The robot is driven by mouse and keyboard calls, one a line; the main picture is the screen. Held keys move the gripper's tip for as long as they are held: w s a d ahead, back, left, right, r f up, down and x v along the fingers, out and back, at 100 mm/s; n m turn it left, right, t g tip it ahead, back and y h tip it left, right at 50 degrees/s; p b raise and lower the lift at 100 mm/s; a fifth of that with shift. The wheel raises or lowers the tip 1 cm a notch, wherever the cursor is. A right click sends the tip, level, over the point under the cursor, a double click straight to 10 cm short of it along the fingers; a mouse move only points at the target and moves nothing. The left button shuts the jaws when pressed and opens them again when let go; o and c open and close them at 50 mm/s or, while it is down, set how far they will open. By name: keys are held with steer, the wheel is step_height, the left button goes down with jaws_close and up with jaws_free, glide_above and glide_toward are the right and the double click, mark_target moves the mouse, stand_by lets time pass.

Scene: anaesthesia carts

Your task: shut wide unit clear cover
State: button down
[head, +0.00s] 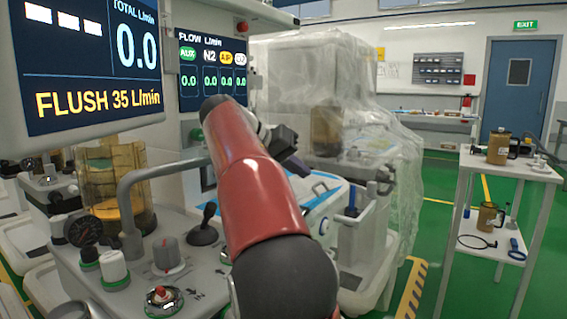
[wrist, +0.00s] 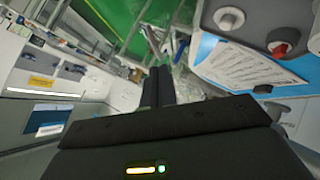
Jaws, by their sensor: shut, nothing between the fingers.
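A wide anaesthesia unit with knobs (head: 165,250) and display screens fills the left of the head view. I cannot make out a separate hinged clear cover on it; my arm hides part of the unit. A clear plastic sheet (head: 385,150) drapes over a machine behind it. My gripper (head: 296,165) is partly hidden behind my red arm in the head view, above a white and blue surface (head: 322,190). In the wrist view my gripper's dark fingers (wrist: 158,86) are together and hold nothing. I see no contact with a cover.
A white trolley (head: 510,168) with brown jugs stands at the right. The green floor (head: 437,230) between it and the draped machine is open. A grey curved rail (head: 135,190) rises at the left. A printed sheet (wrist: 245,62) and knobs show in the wrist view.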

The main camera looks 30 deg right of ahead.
steer(key=shift+x, duration=1.25)
steer(key=shift+s, duration=0.1)
